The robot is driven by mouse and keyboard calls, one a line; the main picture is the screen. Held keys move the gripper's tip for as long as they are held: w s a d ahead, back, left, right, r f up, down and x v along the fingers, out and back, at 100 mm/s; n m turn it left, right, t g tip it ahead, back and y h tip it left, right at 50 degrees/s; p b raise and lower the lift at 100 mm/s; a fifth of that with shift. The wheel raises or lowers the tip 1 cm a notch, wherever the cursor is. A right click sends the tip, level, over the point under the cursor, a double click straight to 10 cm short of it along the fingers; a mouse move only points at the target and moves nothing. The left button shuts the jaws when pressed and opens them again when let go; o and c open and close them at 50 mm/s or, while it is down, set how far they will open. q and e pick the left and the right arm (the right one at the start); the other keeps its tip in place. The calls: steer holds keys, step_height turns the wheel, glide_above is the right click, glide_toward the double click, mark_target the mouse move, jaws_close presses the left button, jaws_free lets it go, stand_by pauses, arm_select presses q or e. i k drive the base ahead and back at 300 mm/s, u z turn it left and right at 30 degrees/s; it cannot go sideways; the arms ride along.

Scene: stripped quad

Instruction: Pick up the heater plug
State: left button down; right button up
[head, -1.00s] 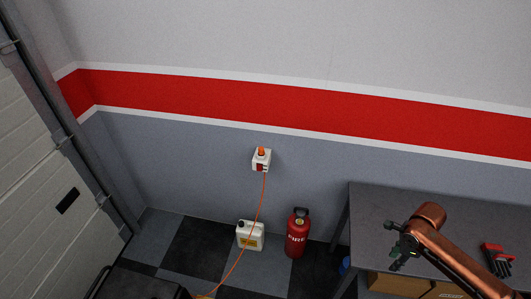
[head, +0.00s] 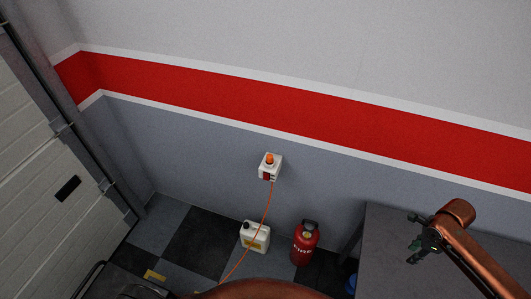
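A white wall socket box (head: 264,171) with a small red part is mounted on the grey wall in the middle of the head view. An orange piece (head: 269,159) sits at its top; I cannot tell for sure whether it is the heater plug. An orange cable (head: 265,221) hangs from the box down to the floor. The heater is not identifiable. My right gripper (head: 412,238) is at the right, over the dark table edge, well apart from the socket. Its fingers are spread and nothing is between them.
A dark table (head: 385,255) is at the right. A pale shutter door (head: 50,200) is at the left. The wall around the socket is clear.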

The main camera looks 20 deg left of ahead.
mark_target(270, 157)
steer(key=u, duration=0.8)
steer(key=i, duration=0.85)
steer(key=u, duration=0.95)
